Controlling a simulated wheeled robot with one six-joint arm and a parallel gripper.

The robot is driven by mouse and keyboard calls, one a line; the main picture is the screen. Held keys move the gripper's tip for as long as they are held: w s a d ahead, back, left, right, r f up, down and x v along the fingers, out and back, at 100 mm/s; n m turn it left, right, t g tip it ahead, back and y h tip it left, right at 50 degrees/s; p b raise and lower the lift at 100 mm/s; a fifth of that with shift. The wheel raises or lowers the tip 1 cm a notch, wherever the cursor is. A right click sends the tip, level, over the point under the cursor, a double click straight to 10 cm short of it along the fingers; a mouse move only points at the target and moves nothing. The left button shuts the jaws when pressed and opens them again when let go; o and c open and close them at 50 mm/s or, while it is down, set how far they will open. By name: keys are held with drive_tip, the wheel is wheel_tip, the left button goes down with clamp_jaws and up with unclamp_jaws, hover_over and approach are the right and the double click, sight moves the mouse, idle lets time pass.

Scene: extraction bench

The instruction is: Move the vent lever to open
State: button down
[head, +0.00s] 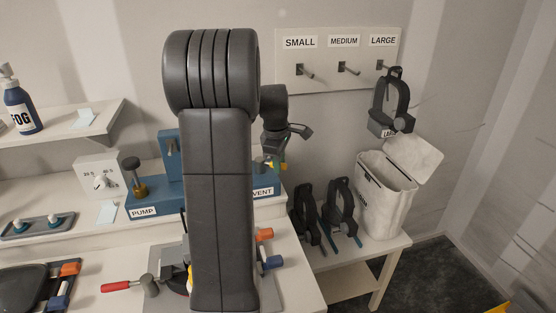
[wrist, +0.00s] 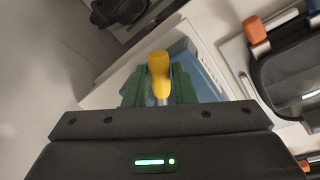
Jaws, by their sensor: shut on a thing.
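The vent lever has a yellow knob (wrist: 159,72) on a metal stem, rising from the blue vent unit (wrist: 204,76). In the head view the blue vent unit (head: 265,192) carries a VENT label and is largely hidden behind my arm. My gripper (wrist: 158,92) has green fingers on both sides of the lever and is shut on it just below the top of the knob. In the head view my gripper (head: 273,163) is small and partly covered by my arm, so the lever's angle is hard to tell there.
A blue pump unit (head: 150,198) stands left of the vent unit. A white bin (head: 385,197) and dark clamp-like tools (head: 342,208) stand on the right side table. A labelled peg board (head: 338,62) hangs behind.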

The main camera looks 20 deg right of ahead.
drive_tip(key=shift+w+d+r+n, duration=0.15)
drive_tip(key=shift+w+n, duration=0.1)
drive_tip(key=shift+n, duration=0.15)
drive_tip(key=c, duration=1.2)
unclamp_jaws()
drive_tip(key=shift+c, duration=0.2)
wheel_tip(320, 180, up, 13)
drive_tip(key=s+a+b, duration=0.1)
drive_tip(key=s, duration=0.1)
drive_tip(key=shift+s+a+r, duration=0.15)
drive_tip(key=shift+a+r, duration=0.05)
drive_tip(key=shift+f, duration=0.1)
drive_tip(key=f, duration=0.4)
drive_tip(key=w+d+f, duration=0.1)
drive_tip(key=f, duration=0.4)
drive_tip(key=w+f+p, duration=0.1)
drive_tip(key=f, duration=0.3)
drive_tip(key=shift+w+d+f, duration=0.15)
drive_tip(key=shift+d+f, duration=0.05)
drive_tip(key=shift+f, duration=0.05)
